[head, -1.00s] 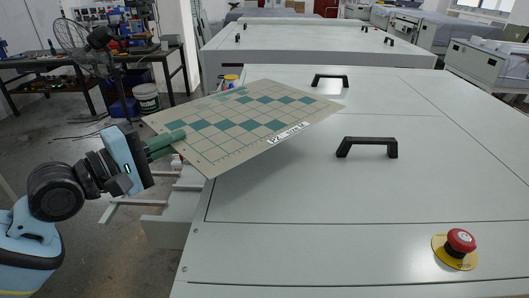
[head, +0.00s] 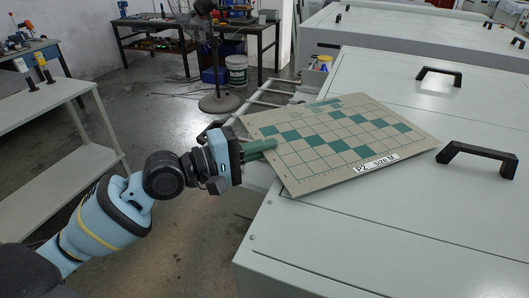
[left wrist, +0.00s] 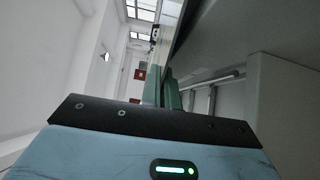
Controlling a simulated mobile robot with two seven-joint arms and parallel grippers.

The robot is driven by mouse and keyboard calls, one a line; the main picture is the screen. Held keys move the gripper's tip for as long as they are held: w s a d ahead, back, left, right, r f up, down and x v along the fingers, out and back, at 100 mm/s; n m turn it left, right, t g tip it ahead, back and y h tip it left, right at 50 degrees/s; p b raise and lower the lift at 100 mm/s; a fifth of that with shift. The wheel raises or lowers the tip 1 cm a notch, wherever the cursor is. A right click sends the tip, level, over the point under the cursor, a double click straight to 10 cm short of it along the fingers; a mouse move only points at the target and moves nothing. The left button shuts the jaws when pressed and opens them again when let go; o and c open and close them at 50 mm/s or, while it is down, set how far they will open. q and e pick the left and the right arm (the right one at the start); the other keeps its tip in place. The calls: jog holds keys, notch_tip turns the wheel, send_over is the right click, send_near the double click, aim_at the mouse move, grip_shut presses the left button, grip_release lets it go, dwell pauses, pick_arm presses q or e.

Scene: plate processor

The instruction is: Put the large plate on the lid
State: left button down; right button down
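The large plate (head: 347,163) is a beige board with green squares and a label reading "P2 - Size M". In the head view its right part is over the left side of the white lid (head: 470,225), and its left part reaches past the lid's left edge. It looks slightly tilted; I cannot tell whether it touches the lid. My left gripper (head: 262,148) is shut on the plate's left edge with green fingers. The fingers also show close together in the left wrist view (left wrist: 169,92). My right gripper is out of view.
Two black handles, one near (head: 478,157) and one farther back (head: 439,73), stand up from the lid to the right of the plate. A white table (head: 35,125) is at the left. A bucket (head: 236,70) and fan stand (head: 218,100) are behind.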

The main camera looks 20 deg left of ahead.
pick_arm(q)
jog(key=shift+f, duration=0.45)
jog(key=shift+f, duration=0.2)
jog(key=c, duration=1.7)
grip_release()
jog(key=shift+r, duration=0.15)
